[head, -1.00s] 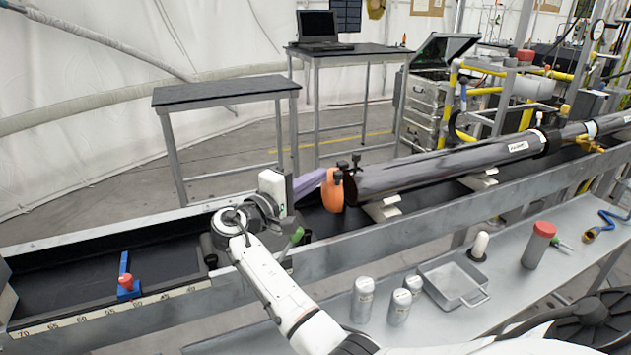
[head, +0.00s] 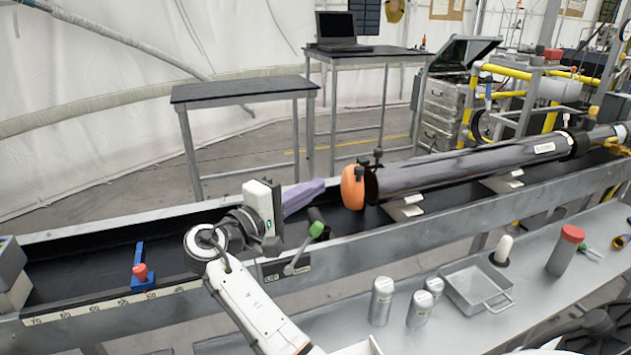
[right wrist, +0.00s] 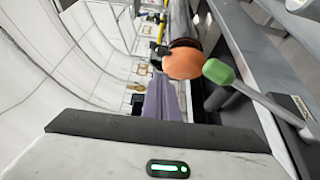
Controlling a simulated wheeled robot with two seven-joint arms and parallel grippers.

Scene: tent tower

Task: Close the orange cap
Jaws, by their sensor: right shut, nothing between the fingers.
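The orange cap (head: 354,187) stands on edge at the near-left end of the long dark tube (head: 450,170). It looks swung aside from the tube's mouth, with part of the dark opening showing beside it. My right gripper (head: 318,187), with purple fingers, is shut and empty. Its tips are just left of the cap with a small gap in the head view. In the right wrist view the cap (right wrist: 183,65) is beyond the purple fingers (right wrist: 165,100), and the tube's dark mouth is partly hidden behind it. My left gripper is not in view.
The tube lies on supports in a long metal trough (head: 90,250). A green-knobbed lever (head: 316,229) stands close to my right gripper. A blue stop with a red knob (head: 140,272) sits in the trough. Metal canisters (head: 382,300), a tray (head: 475,288) and a red-lidded cylinder (head: 565,250) are on the front shelf.

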